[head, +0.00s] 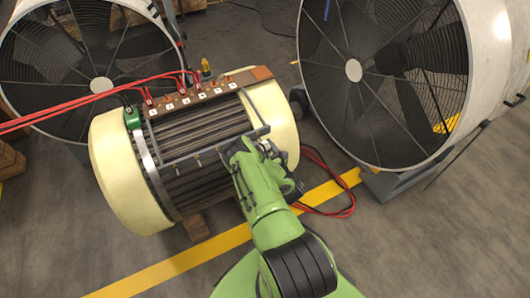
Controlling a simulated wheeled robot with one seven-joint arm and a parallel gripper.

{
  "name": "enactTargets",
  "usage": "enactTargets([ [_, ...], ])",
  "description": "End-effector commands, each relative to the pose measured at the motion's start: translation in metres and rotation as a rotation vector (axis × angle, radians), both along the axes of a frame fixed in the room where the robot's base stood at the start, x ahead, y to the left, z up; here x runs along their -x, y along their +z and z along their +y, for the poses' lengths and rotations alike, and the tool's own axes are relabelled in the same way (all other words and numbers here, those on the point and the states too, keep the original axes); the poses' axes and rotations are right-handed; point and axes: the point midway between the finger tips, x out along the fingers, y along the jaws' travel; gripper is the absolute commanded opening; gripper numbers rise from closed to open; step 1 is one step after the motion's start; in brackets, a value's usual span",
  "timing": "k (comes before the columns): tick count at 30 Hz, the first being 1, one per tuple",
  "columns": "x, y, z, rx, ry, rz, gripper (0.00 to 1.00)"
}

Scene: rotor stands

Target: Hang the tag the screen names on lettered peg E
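A row of small white lettered plates (200,97) runs along a brown strip on top of the cream and dark rotor. The letters are too small to read, so I cannot tell which one is peg E. A grey rail (205,147) crosses the front of the rotor, with small pale bits (198,161) on it that I cannot identify. No tag or screen can be made out. My gripper (272,150) is at the right end of the rail, close to the rotor's front. Its fingers are too small and covered by the wrist to tell their state.
Large fans stand behind at left (60,60) and at right (375,75). Red cables (85,102) run to the strip from the left, and more red cable (325,190) lies on the floor. A green fitting (132,117) sits on the rotor's left.

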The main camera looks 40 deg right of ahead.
Motion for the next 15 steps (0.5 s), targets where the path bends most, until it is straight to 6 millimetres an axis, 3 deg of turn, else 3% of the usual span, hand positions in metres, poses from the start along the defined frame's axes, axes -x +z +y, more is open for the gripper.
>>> enactTargets([
  [15, -0.029, -0.001, -0.008, 0.001, 0.001, -0.002, 0.42],
])
